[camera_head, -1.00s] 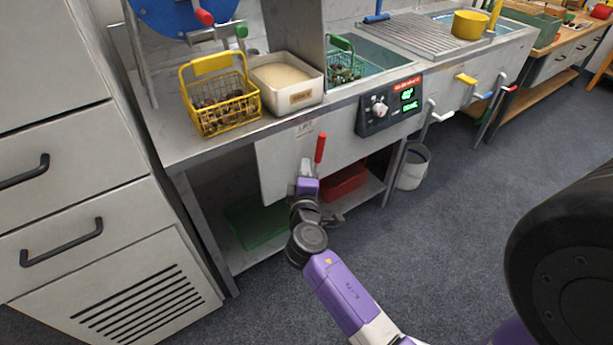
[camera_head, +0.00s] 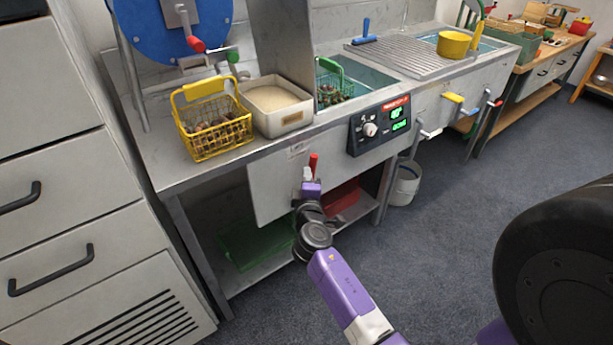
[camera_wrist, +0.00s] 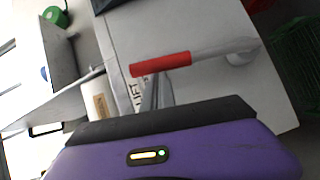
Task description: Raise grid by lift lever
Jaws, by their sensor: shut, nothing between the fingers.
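A lever with a red grip (camera_head: 313,161) stands on the pale front panel under the counter. In the wrist view its red grip (camera_wrist: 160,64) lies across the picture, with its silver arm running right to a pivot on the panel. My gripper (camera_head: 308,176) is at the lever in the head view. In the wrist view my gripper's fingertips (camera_wrist: 150,92) are shut and empty, close to the red grip; I cannot tell whether they touch it. A ribbed metal grid (camera_head: 414,59) lies on the counter beside the basin; I cannot tell whether the lever works it.
A yellow basket of chestnuts (camera_head: 215,128) and a cream tub (camera_head: 277,108) stand on the counter above. A control box (camera_head: 380,124) juts from its front edge. Levers with yellow, blue and red grips (camera_head: 454,98) are farther right. A bucket (camera_head: 404,184) stands on the floor.

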